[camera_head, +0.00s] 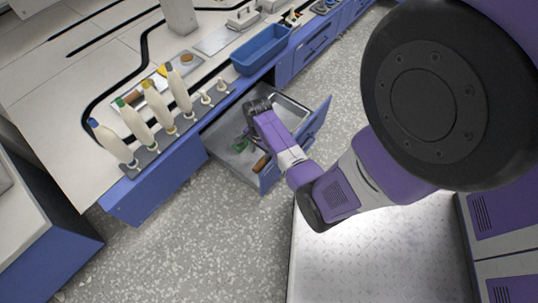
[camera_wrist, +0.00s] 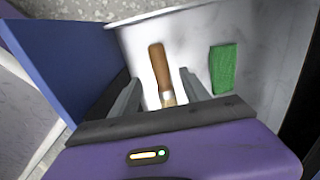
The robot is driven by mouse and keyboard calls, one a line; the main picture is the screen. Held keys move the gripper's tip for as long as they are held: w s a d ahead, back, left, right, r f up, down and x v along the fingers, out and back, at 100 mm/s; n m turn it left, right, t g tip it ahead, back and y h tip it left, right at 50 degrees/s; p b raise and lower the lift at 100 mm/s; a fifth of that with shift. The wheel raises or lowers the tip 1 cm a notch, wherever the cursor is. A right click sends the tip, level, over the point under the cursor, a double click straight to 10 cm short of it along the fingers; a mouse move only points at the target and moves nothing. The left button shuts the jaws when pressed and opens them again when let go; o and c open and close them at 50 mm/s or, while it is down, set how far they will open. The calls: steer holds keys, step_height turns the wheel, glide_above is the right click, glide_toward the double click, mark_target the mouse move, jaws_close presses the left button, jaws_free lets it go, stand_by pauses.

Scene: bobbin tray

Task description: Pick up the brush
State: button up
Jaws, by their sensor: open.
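The brush shows a brown wooden handle (camera_wrist: 156,62) and a pale metal band (camera_wrist: 167,98) in the wrist view; the rest of it is hidden behind my gripper. It lies in the open drawer (camera_head: 228,163); a small brown piece (camera_head: 262,163) near the drawer front in the head view looks like it. My gripper (camera_wrist: 160,77) is open and empty, with one finger on each side of the handle in the wrist view. I cannot tell how far above the brush the fingers are. In the head view my arm reaches over the drawer and the fingertips are unclear.
A green block (camera_wrist: 222,69) lies right of the brush in the drawer. The blue drawer front (camera_wrist: 72,52) stands close on the left in the wrist view. On the bench above are several bobbins on a dark rack (camera_head: 160,150) and a blue bin (camera_head: 262,50).

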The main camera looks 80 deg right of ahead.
mark_target(261, 162)
steer(key=shift+f+b, duration=2.65)
steer(key=shift+f, duration=1.2)
jaws_close()
